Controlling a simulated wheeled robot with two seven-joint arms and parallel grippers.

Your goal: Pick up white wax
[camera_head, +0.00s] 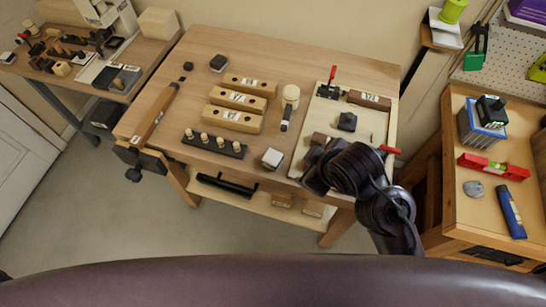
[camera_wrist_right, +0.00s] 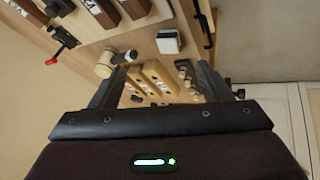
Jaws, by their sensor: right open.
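A small white block (camera_head: 272,157), which looks like the white wax, sits near the front edge of the wooden bench (camera_head: 190,60), left of the pale board. My left gripper is not seen.
A mallet (camera_head: 290,96) lies behind the white block. A dark rack with pale pegs (camera_head: 214,144) and several wooden blocks (camera_head: 238,100) are to its left. The pale board (camera_head: 372,120) holds clamps and dark blocks. Bare bench surrounds the white block.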

